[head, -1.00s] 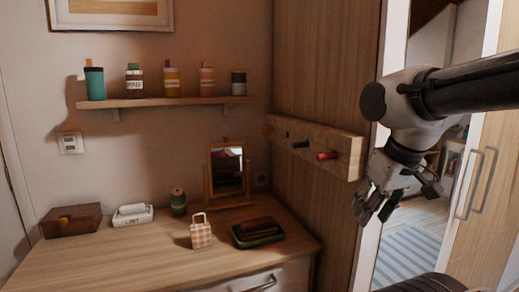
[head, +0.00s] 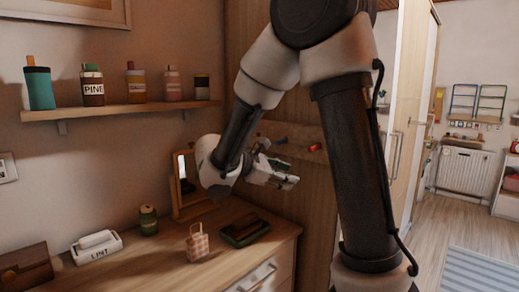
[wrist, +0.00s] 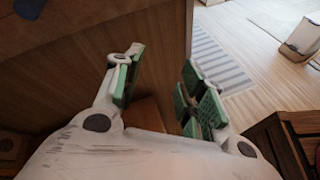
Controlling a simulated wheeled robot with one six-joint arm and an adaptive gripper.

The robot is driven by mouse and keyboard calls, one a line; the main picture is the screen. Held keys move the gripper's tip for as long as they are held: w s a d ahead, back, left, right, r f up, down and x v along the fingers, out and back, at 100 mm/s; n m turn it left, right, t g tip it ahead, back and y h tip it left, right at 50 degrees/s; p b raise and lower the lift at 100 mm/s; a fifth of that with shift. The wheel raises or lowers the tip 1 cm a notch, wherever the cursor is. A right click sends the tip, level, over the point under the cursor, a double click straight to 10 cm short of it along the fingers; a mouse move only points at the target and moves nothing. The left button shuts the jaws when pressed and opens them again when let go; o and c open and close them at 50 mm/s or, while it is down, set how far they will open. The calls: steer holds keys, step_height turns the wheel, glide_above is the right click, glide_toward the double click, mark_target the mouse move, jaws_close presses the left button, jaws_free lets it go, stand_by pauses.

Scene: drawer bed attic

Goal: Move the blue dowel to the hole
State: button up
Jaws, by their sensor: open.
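The blue dowel (head: 280,141) sticks out of a wooden board (head: 298,151) on the wardrobe's side panel in the head view. A red dowel (head: 315,147) sticks out of the same board, to its right. My gripper (head: 286,181) is in front of and below the board, apart from the dowels. In the wrist view my gripper (wrist: 164,88) is open, with green-padded fingers and nothing between them. A dark bluish shape shows at that view's top left corner; I cannot tell what it is. I cannot make out the hole; my arm hides part of the board.
Below is a dresser top with a dark green tray (head: 244,231), a checkered holder (head: 197,243), a green jar (head: 148,220) and a mirror (head: 183,184). A shelf (head: 130,111) holds several bottles. Open floor with a striped rug (head: 485,275) lies at right.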

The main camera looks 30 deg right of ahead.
mark_target(276, 144)
steer(key=w+a+r+n+t+h, duration=0.4)
steer(key=w+r+n+t, duration=0.1)
steer(key=w+r, duration=0.25)
steer(key=x, duration=0.6)
steer(key=shift+w+d+f, duration=0.15)
steer(key=shift+d+f, duration=0.1)
steer(key=shift+w+d, duration=0.3)
steer(key=shift+d, duration=0.35)
jaws_close()
